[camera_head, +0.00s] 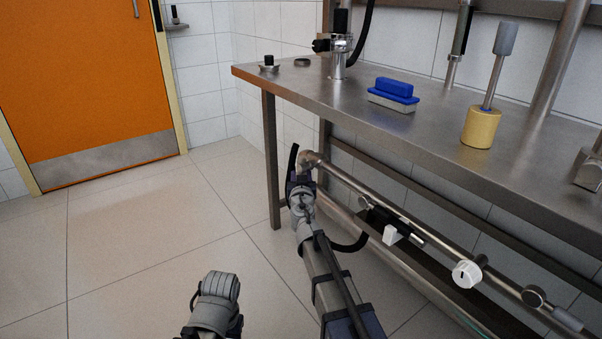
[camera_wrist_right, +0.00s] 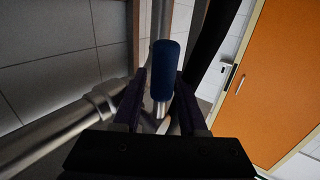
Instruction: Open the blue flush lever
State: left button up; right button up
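The blue flush lever (camera_wrist_right: 165,70) is a rounded blue handle on a thin metal stem, seen in the right wrist view. It stands between the two dark fingers of my right gripper (camera_wrist_right: 162,105). The fingers are apart, one on each side of the lever; I cannot tell whether either touches it. In the head view my right gripper (camera_head: 300,170) is low beside the left end of the metal pipe (camera_head: 350,182), under the table. The lever is hidden there by the gripper and arm. My left gripper is not in view; only a grey part of my left arm shows.
The steel table (camera_head: 440,125) runs above the pipe, with its leg (camera_head: 271,160) just left of my right gripper. On it are a blue-topped block (camera_head: 393,92) and a yellow cylinder with a rod (camera_head: 481,127). The floor toward the orange door (camera_head: 80,80) is clear.

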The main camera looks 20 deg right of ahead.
grip_shut()
dwell(1.1)
